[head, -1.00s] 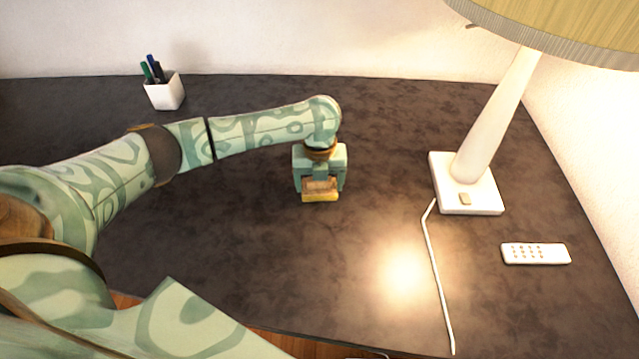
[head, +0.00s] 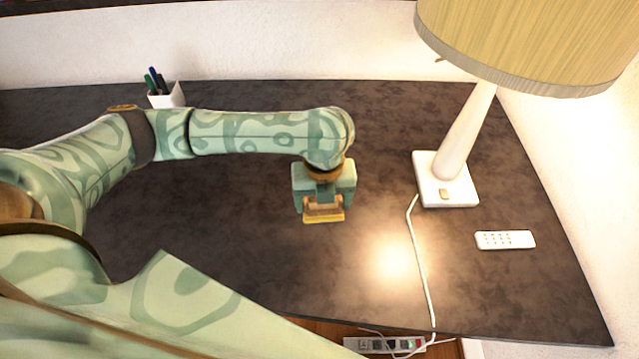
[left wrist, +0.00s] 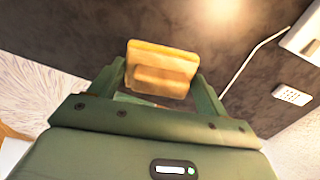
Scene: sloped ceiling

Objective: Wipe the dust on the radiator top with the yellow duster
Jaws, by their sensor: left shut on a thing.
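My left gripper (head: 324,203) is shut on the yellow duster (head: 323,219), over the dark desk top. The duster has a yellow pad and a tan, wood-like grip. In the left wrist view the duster (left wrist: 163,54) sits between the two green fingers, with the dark surface beyond it. I cannot tell whether the pad touches the desk. No radiator and no dust show in these views. My right gripper is not in view.
A white lamp (head: 447,180) with a large yellow shade (head: 530,45) stands on the desk (head: 240,240) at right. Its cord (head: 423,265) runs to the front edge, near a power strip (head: 385,345). A white remote (head: 505,240) and pen cup (head: 167,96) are also there.

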